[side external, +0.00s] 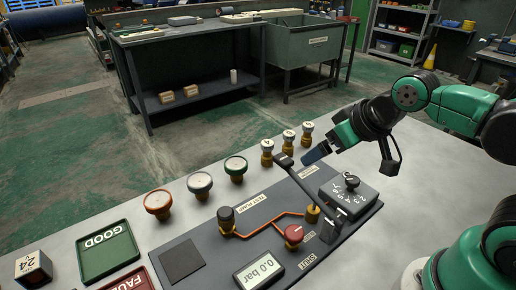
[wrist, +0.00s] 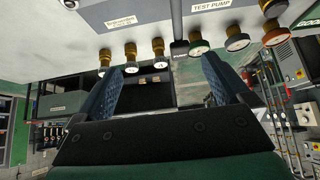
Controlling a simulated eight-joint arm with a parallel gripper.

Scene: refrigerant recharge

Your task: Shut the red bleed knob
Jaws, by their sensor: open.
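The red bleed knob (side external: 293,233) stands on a brass base on the dark panel (side external: 204,236) in the side external view. A small label reading SHUT (side external: 307,261) lies beside it. I cannot tell the knob's turn position. My gripper (side external: 314,153) is above the far right part of the panel, well apart from the knob and close to the top of a long lever (side external: 308,184). In the wrist view my gripper (wrist: 160,80) shows two blue fingers spread apart with nothing between them. The red knob cannot be made out in the wrist view.
A dark-topped knob (side external: 226,217), a display (side external: 258,268) reading 0.0 bar and a selector box (side external: 349,191) are on the panel. Several gauges (side external: 236,167) line its far side. A green GOOD tray (side external: 107,251) is at left. The lever rises between gripper and knob.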

